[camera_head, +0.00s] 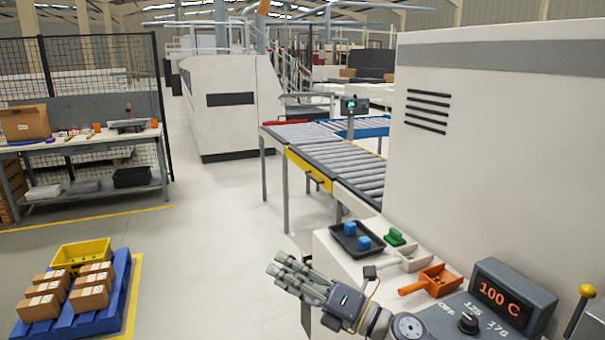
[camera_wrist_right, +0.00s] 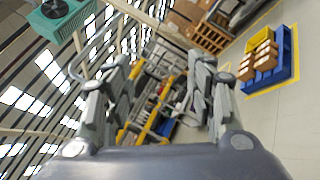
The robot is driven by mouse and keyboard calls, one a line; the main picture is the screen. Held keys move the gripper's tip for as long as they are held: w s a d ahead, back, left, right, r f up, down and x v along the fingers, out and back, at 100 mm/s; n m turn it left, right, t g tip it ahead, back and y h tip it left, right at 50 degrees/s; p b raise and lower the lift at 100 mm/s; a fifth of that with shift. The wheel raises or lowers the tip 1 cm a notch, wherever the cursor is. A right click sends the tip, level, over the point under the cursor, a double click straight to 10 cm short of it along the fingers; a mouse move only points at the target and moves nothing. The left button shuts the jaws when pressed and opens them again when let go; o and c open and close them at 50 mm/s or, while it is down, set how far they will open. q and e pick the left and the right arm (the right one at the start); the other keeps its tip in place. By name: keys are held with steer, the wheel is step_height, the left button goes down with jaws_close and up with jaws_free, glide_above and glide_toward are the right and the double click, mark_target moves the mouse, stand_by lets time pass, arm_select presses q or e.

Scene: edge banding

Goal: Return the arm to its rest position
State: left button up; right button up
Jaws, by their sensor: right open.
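My right gripper (camera_head: 291,272) reaches in from the lower right in the head view. It is held in the air to the left of the machine ledge, its fingers pointing left. In the right wrist view its fingers (camera_wrist_right: 160,95) are spread apart with nothing between them. My left gripper is in neither view.
On the ledge are a black tray (camera_head: 340,229) with blue blocks, a green item (camera_head: 395,237), an orange scoop (camera_head: 433,280) and a control panel (camera_head: 498,299) reading 100 C. A blue pallet (camera_head: 112,300) with boxes stands lower left. The floor between is clear.

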steer(key=s+d+f+m+t+h, duration=0.1)
steer(key=d+f+m+t+h, duration=0.3)
steer(key=d+m+h, duration=0.55)
steer(key=s+d+f+m+t+h, duration=0.1)
steer(key=d+f+m+t+h, duration=0.35)
steer(key=m, duration=0.95)
steer(key=s+d+f+m+g+h, duration=0.3)
steer(key=s+d+f+m+g, duration=0.25)
steer(key=f, duration=0.35)
steer(key=s+d+f+m+g, duration=0.25)
steer(key=s+f+g, duration=0.3)
steer(key=s, duration=0.75)
steer(key=s+d+f+m+g, duration=0.1)
steer(key=s+f+m+g, duration=0.25)
steer(key=s+f, duration=0.6)
steer(key=s+f+g, duration=0.1)
steer(key=s+f, duration=0.2)
steer(key=f, duration=1)
steer(key=s+f+g, duration=0.1)
steer(key=s+f, duration=0.1)
steer(key=f, duration=1)
steer(key=s+d+f+g+b, duration=0.1)
steer(key=s+d+f, duration=0.2)
steer(key=s+f, duration=1.3)
steer(key=shift+s+n, duration=0.4)
